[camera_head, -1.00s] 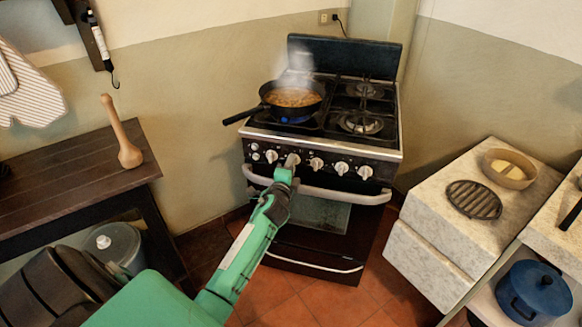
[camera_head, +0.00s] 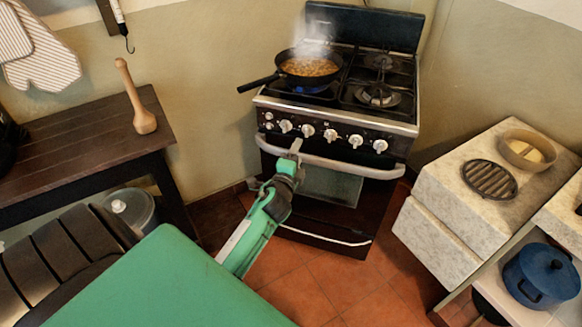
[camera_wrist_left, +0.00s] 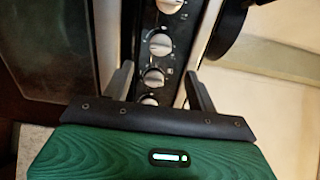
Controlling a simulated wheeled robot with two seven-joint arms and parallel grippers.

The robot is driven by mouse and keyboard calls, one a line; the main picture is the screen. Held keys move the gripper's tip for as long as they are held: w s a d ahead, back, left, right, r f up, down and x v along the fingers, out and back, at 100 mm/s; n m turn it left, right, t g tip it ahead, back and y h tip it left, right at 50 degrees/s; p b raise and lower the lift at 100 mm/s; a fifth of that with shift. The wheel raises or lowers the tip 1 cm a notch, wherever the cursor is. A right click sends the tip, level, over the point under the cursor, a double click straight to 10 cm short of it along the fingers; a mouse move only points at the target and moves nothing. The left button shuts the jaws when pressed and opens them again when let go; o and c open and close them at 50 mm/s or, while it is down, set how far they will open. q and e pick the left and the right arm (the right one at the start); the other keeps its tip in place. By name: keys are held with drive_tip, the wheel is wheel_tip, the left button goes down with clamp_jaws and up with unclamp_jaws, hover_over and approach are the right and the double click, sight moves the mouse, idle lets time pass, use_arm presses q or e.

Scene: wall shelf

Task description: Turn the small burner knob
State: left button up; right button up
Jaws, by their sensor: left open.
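The black stove (camera_head: 337,170) has a front panel with a row of pale knobs, among them a left knob (camera_head: 285,126), a second knob (camera_head: 308,130) and a middle knob (camera_head: 330,135). I cannot tell which belongs to the small burner. My left gripper (camera_head: 296,146) is open and empty, in front of the oven handle and just below the left knobs. In the left wrist view its fingers (camera_wrist_left: 160,80) stand apart on either side of the panel, with a knob (camera_wrist_left: 154,77) between them in the picture. My right gripper is not in view.
A steaming pan (camera_head: 310,68) sits over a blue flame on the stove's left side. The oven handle (camera_head: 330,165) runs below the knobs. A wooden table (camera_head: 80,160) stands left, a stone counter (camera_head: 450,205) right. Tiled floor lies clear between.

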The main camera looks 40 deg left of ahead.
use_arm(q)
drive_tip(key=v, duration=0.5)
drive_tip(key=shift+s, duration=0.1)
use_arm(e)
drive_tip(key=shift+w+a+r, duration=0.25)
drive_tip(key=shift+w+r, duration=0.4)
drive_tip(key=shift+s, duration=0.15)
